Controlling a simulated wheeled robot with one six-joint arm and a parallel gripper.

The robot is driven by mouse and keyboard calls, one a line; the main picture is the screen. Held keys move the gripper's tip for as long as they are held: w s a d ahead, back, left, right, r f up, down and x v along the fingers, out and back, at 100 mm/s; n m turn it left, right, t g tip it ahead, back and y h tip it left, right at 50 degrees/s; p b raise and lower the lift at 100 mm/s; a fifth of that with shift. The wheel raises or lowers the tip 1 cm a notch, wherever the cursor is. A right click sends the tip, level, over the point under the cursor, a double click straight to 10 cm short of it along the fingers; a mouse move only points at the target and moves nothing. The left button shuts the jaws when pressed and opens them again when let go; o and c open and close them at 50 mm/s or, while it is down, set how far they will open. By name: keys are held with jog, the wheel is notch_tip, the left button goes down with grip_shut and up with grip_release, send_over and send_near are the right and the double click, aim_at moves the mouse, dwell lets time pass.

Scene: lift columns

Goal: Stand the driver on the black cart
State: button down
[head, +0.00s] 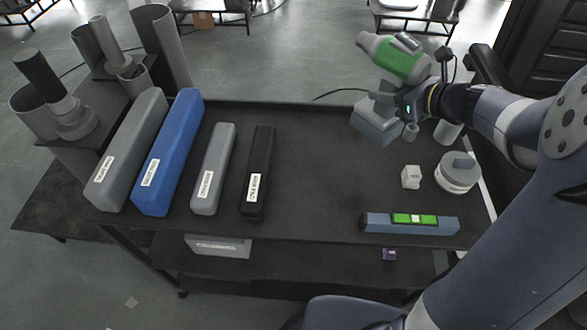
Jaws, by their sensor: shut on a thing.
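The driver (403,60) has a green and grey body with a pale nose pointing left and a grey block-shaped foot (374,124) below. My gripper (388,98) is shut on the driver between its body and its foot, partly hiding the handle. The driver is roughly upright, at the far right part of the black cart (320,160). Its foot shows against the cart's far edge; I cannot tell whether it touches the top.
Two grey cases, a blue case (169,150) and a black case (258,172) lie on the left. A spirit level (410,224), small pale block (411,177) and round grey object (458,173) lie on the right. The cart's middle is clear. Tubes (160,45) stand far left.

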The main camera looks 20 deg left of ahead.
jog(key=shift+f+b, duration=0.6)
jog(key=shift+f, duration=0.35)
jog(key=shift+f+b, duration=0.5)
jog(key=shift+f, duration=4.6)
jog(key=shift+f, duration=0.1)
jog(key=c, duration=0.9)
grip_release()
jog(key=shift+r, duration=0.2)
jog(key=v, duration=1.2)
